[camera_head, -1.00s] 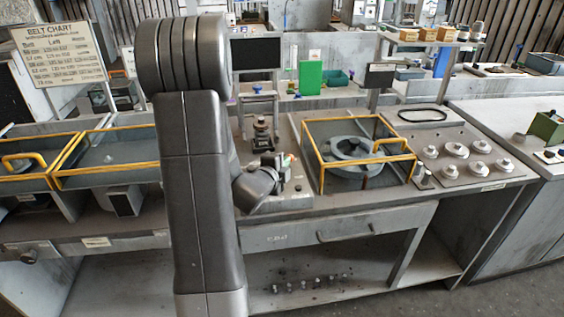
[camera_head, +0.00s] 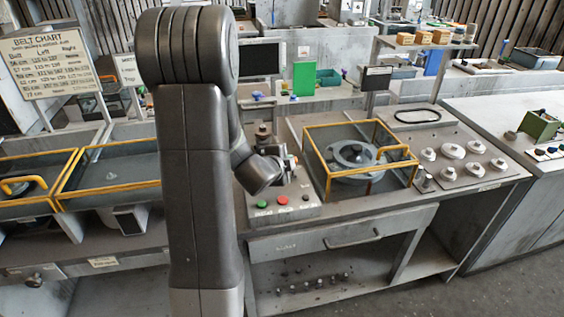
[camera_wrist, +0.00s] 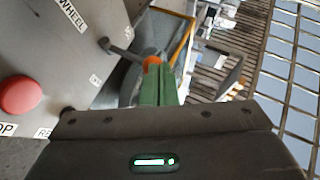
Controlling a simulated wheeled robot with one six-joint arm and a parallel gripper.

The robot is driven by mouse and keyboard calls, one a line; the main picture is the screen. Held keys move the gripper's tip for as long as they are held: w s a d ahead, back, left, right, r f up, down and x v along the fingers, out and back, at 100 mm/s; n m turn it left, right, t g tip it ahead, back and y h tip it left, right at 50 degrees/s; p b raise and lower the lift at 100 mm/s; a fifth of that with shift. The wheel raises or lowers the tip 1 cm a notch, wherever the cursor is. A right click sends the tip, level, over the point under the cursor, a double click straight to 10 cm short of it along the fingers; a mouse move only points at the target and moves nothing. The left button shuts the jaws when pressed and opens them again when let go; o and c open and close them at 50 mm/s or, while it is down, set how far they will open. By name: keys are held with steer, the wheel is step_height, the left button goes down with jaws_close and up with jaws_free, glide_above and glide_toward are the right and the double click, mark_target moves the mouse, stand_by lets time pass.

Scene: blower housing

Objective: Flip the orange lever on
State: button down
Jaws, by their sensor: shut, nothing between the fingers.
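The lever's orange tip (camera_wrist: 152,61) ends a grey shaft rising from the control panel (camera_wrist: 55,55) in the wrist view, near the WHEEL label. My gripper (camera_wrist: 155,85) has green fingers, shut and empty. The fingers overlap the orange tip in this view; I cannot tell whether they touch it. In the head view my gripper (camera_head: 290,160) is over the back of the control box (camera_head: 268,214). The lever is too small and too covered to make out there.
A red button (camera_wrist: 19,95) is on the panel; in the head view it sits between a green button (camera_head: 262,204) and a dark one (camera_head: 305,197). A yellow-framed guard (camera_head: 350,181) around a round housing stands close on the right, with several knobs beyond.

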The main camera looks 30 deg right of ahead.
steer(key=w, duration=0.1)
steer(key=w+d, duration=0.1)
steer(key=w, duration=0.1)
steer(key=shift+r, duration=0.3)
steer(key=shift+r+p, duration=0.65)
steer(key=shift+r, duration=0.05)
